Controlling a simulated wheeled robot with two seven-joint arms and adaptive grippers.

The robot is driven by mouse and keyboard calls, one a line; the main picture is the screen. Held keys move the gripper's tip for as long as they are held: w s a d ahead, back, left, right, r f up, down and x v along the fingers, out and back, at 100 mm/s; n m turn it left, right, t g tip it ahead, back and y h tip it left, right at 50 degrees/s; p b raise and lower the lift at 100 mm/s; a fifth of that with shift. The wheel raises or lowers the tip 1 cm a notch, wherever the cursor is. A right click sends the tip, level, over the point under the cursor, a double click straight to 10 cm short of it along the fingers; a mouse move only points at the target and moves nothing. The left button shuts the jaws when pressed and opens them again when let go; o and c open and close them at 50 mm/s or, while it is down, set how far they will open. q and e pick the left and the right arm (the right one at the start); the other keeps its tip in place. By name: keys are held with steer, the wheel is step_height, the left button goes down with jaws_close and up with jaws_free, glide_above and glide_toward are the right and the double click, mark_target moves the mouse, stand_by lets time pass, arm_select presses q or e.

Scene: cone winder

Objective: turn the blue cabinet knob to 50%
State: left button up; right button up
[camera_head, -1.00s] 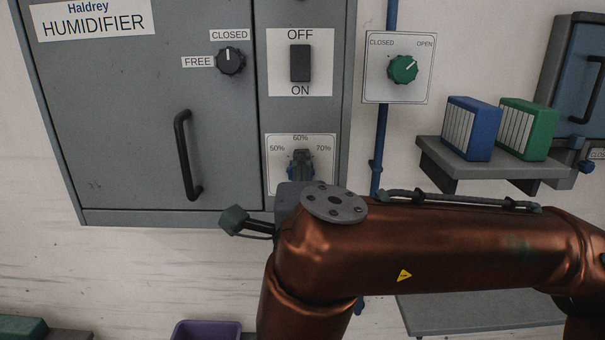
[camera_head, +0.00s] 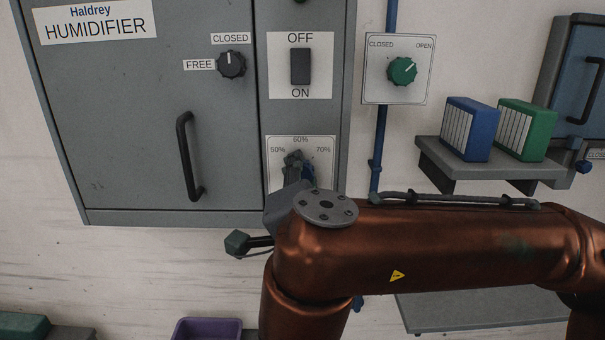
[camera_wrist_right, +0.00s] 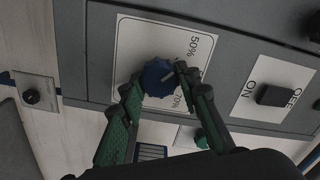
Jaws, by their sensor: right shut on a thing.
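The blue knob (camera_head: 309,173) sits on a white dial plate marked 50%, 60% and 70%, low on the grey humidifier cabinet. In the head view it is mostly hidden behind my right gripper (camera_head: 294,164). The right wrist view shows the knob (camera_wrist_right: 157,78) between the two fingers of my right gripper (camera_wrist_right: 158,80), which is shut on it. A pale pointer mark shows on the knob's face, but a finger covers the 60% label there and I cannot read its exact setting. My left gripper is not in view.
Above the dial is a black OFF/ON switch (camera_head: 300,66). A black FREE/CLOSED knob (camera_head: 231,65) and a door handle (camera_head: 188,156) are to the left. A green knob (camera_head: 402,71) and a shelf (camera_head: 490,172) with blue and green binders are to the right.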

steer(key=shift+f, duration=0.1)
steer(key=o, duration=1.2)
steer(key=s, duration=1.2)
steer(key=shift+a, duration=0.1)
